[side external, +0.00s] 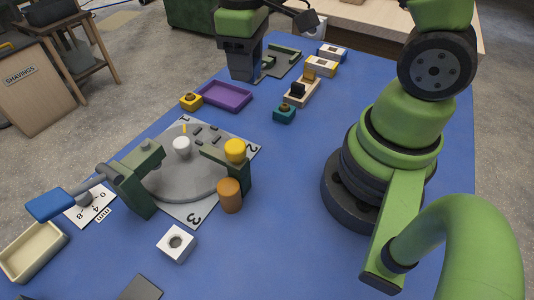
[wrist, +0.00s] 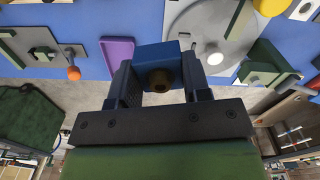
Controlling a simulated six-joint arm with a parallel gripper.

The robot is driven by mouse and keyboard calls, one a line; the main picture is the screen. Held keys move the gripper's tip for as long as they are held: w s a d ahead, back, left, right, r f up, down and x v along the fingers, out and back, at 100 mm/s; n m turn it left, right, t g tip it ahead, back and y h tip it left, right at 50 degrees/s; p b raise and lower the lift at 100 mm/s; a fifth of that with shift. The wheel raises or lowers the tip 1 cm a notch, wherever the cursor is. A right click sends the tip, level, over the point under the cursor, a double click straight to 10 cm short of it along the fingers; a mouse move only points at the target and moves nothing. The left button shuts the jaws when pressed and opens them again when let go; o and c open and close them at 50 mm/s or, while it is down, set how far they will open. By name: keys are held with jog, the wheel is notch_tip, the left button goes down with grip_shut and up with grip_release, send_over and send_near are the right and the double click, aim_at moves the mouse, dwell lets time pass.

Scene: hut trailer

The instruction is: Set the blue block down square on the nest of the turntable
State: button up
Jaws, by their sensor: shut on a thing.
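My gripper (wrist: 157,80) is shut on the blue block (wrist: 172,50), with a finger on each side of it. A round brass-coloured piece shows on the block's near face. In the side view my gripper (side external: 242,68) points down at the back of the table, just beyond the purple tray. I cannot make out the block clearly there. The grey turntable (side external: 165,187) is nearer the camera and to the left, apart from my gripper. It carries a white knob, a yellow pin and several small dark bars; which of these form the nest is unclear. The turntable also shows in the wrist view (wrist: 190,22).
A green clamp with a blue handle (side external: 50,203) stands left of the turntable. A green post with a yellow knob (side external: 235,150) and an orange cylinder (side external: 229,195) stand right. The purple tray (side external: 223,95) lies behind. Open blue table (side external: 290,190) lies right of the cylinder.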

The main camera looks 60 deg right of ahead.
jog(key=s+d+f+n, duration=0.3)
jog(key=s+f+n, duration=0.3)
jog(key=n, duration=0.9)
send_over(291, 144)
jog(key=shift+a+f, duration=0.1)
jog(key=shift+f, duration=4.85)
jog(key=o, duration=0.9)
jog(key=shift+f, duration=0.1)
